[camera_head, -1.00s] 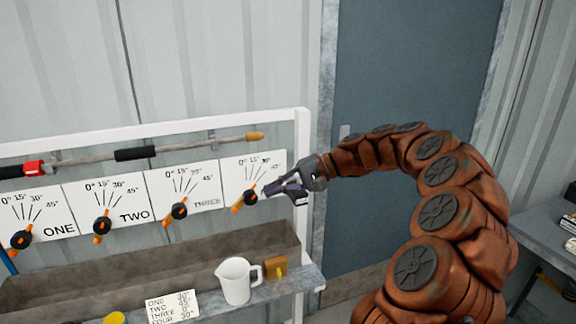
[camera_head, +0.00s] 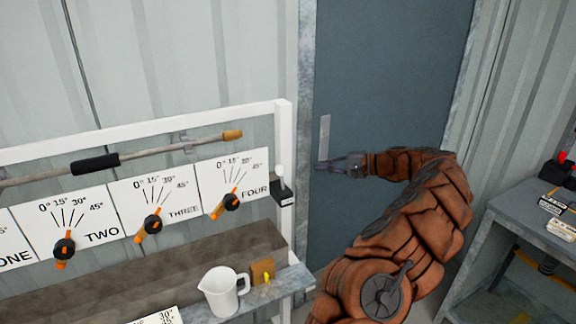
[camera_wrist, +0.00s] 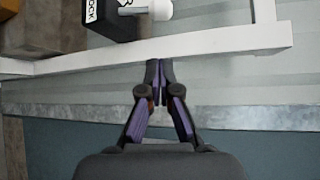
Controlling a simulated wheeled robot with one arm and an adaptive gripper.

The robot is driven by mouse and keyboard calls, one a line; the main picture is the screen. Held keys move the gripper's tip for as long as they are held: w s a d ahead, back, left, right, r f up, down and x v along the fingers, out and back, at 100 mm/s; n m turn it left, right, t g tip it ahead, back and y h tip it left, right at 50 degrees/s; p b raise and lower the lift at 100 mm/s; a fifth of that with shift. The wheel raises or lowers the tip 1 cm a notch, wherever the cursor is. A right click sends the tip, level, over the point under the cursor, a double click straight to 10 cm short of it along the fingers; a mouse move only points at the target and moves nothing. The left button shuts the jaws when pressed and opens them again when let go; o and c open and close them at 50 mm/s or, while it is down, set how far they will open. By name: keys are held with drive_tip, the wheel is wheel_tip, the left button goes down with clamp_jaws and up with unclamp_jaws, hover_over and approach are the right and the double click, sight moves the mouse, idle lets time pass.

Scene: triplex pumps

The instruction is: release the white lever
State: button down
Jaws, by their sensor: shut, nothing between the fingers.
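The white lever (camera_head: 281,172) stands up from a small dark box (camera_head: 283,195) on the right post of the white frame, beside the panel marked FOUR. In the wrist view the white lever (camera_wrist: 155,9) lies at the top edge, joined to the black box (camera_wrist: 108,18) with partly visible lettering ending in "OCK". My gripper (camera_head: 324,166) is to the right of the lever and the post, in front of the blue-grey door. It also shows in the wrist view (camera_wrist: 155,64), fingertips together and empty, below the white bar and apart from the lever.
The white frame post (camera_head: 285,130) stands between my gripper and the panels. Dial FOUR (camera_head: 231,202) and dial THREE (camera_head: 153,224) are to the left. A white jug (camera_head: 222,292) and a small brown box (camera_head: 262,272) stand on the ledge below. The door (camera_head: 380,80) is behind my gripper.

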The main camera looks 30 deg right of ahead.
sight(281, 177)
drive_tip(key=p+x, duration=0.1)
drive_tip(key=x, duration=0.4)
drive_tip(key=p+x, duration=0.2)
drive_tip(key=x, duration=0.4)
drive_tip(key=shift+s+a+p, duration=0.1)
drive_tip(key=shift+a+p, duration=0.2)
drive_tip(key=shift+a, duration=0.15)
